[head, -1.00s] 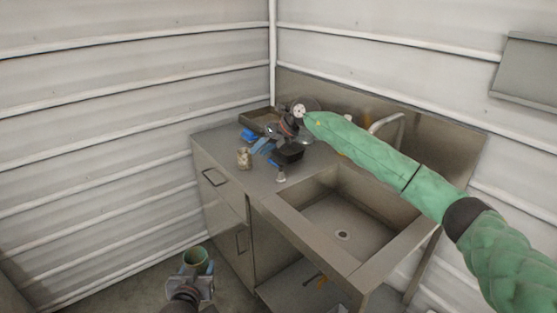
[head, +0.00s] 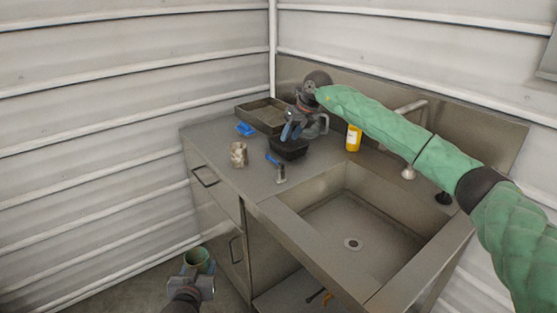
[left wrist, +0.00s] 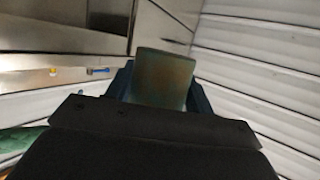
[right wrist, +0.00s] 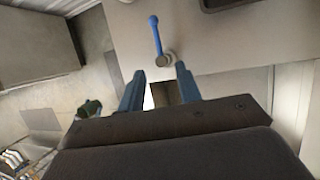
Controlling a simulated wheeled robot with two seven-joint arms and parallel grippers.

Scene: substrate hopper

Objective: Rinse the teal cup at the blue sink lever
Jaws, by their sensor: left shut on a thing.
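The teal cup (head: 199,257) is held upright by my left gripper (head: 196,272), low in front of the cabinet and left of the sink (head: 330,228). The left wrist view shows the cup (left wrist: 163,78) between the fingers. The blue sink lever (head: 272,158) sits on a short metal post at the sink's left rim.
The faucet (head: 410,108) is partly behind my right arm. The sink basin is empty.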

